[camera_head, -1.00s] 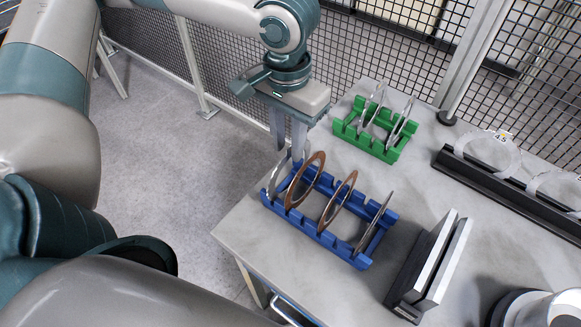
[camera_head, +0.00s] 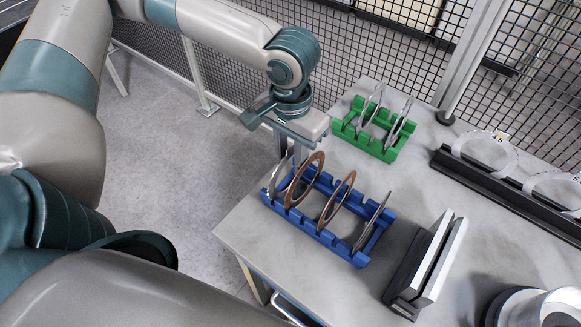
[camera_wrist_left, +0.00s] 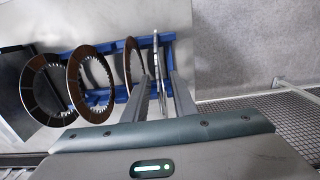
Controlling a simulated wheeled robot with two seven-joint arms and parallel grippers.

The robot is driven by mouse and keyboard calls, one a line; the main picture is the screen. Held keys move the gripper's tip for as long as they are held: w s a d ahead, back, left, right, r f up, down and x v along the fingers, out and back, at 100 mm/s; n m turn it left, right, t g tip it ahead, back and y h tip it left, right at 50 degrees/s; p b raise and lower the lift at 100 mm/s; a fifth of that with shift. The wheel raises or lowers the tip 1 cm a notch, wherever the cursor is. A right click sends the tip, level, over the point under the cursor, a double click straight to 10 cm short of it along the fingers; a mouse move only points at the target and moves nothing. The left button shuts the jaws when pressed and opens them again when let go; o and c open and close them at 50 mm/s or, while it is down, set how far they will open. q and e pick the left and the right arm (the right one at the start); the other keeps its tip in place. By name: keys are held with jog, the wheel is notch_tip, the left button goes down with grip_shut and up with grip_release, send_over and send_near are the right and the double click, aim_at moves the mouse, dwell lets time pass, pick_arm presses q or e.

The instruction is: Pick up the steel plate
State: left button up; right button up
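A blue rack (camera_head: 325,238) stands near the table's left edge and holds several ring plates upright. My left gripper (camera_head: 291,150) points down behind the rack's left end. In the wrist view, its fingers (camera_wrist_left: 162,95) are spread with the steel plate (camera_wrist_left: 158,68), seen edge-on, between them. They look apart from the plate, though contact is hard to judge. My right gripper is not in view.
A green rack (camera_head: 372,142) with steel rings stands behind the blue one. A black holder (camera_head: 505,190) with clear rings lies along the right. A black and white upright stand (camera_head: 428,268) is at the front right. Mesh fencing (camera_head: 370,50) borders the table's back.

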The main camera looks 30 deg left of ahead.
pick_arm(q)
grip_shut()
jog(key=shift+r, duration=0.15)
notch_tip(320, 180, up, 10)
jog(key=shift+f+b, duration=0.1)
jog(key=shift+b, duration=0.65)
jog(key=shift+s+f, duration=0.1)
dwell(0.3)
